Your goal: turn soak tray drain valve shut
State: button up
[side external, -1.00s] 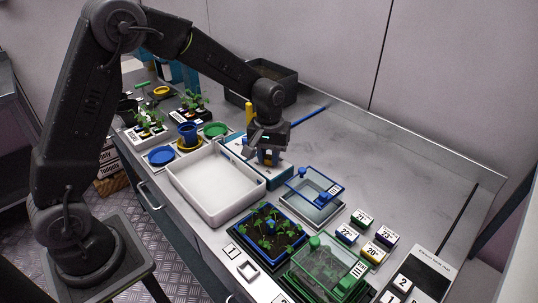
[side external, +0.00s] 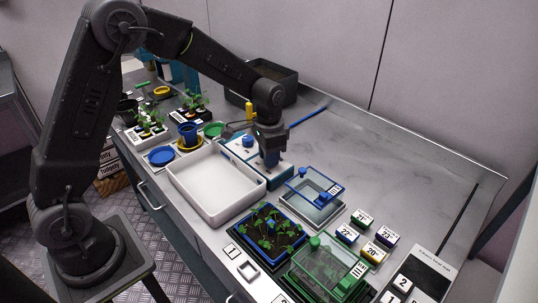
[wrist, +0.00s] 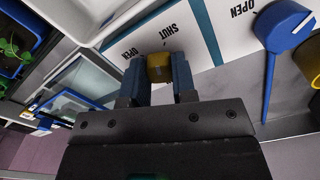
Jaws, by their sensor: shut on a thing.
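The white soak tray (side external: 181,186) lies on the bench, and a white and blue valve panel (side external: 238,150) runs along its far right side. In the wrist view my gripper (wrist: 160,80) is shut on a small yellow valve knob (wrist: 159,66) between its blue fingers. The panel beside the knob carries the words SHUT (wrist: 169,32) and OPEN (wrist: 128,54). A second, blue valve handle (wrist: 284,25) stands further along the panel near another OPEN label. In the side view my gripper (side external: 270,162) points down at the panel and hides the yellow knob.
A lidded clear tray with a blue rim (side external: 322,188) stands close to the right of my gripper. A planted blue tray (side external: 298,240) and a green-lidded box (side external: 325,265) stand nearer the front. Several small numbered blocks (side external: 347,233) lie at right.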

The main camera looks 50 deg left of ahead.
jog(key=shift+w+r+m, duration=0.1)
jog(key=shift+m, duration=2.1)
jog(key=o, duration=0.9)
notch_tip(320, 180, up, 14)
jog(key=shift+f, duration=0.15)
